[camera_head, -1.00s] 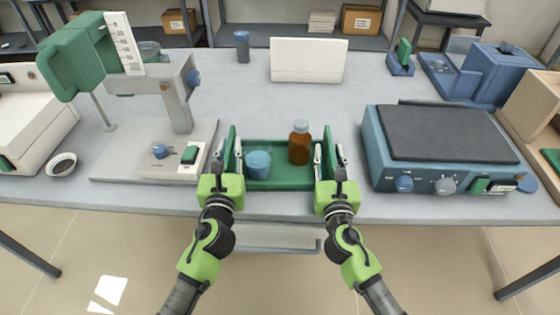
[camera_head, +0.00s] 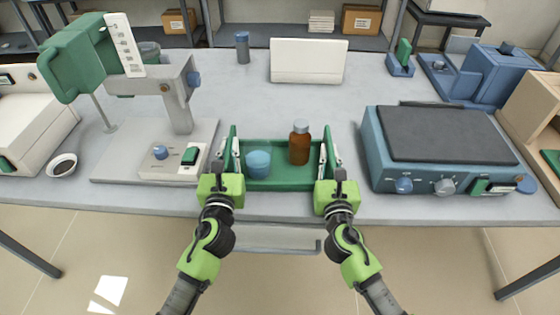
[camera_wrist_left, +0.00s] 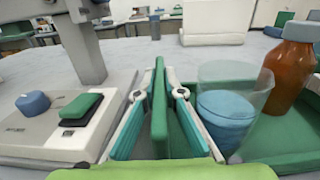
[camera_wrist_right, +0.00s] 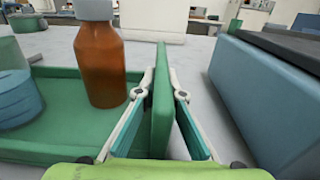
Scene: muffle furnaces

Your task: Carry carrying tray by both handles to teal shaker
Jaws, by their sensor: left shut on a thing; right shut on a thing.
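The green carrying tray (camera_head: 280,186) is at the front of the table, with upright green walls as handles at both ends. A beaker of blue liquid (camera_head: 258,164) and a brown bottle with a pale cap (camera_head: 299,144) stand upright in it. My left gripper (camera_head: 228,158) is shut on the left handle (camera_wrist_left: 159,110). My right gripper (camera_head: 330,158) is shut on the right handle (camera_wrist_right: 162,100). The teal shaker (camera_head: 393,170), with a dark flat top and front knobs, stands to the right, apart from the tray.
A stand with a grey base (camera_head: 125,166) is close on the left. A small dish (camera_head: 62,165) lies farther left. A white panel (camera_head: 308,62) and a blue-capped jar (camera_head: 243,50) stand behind. The table between tray and panel is clear. Blue equipment (camera_head: 490,72) stands behind the shaker.

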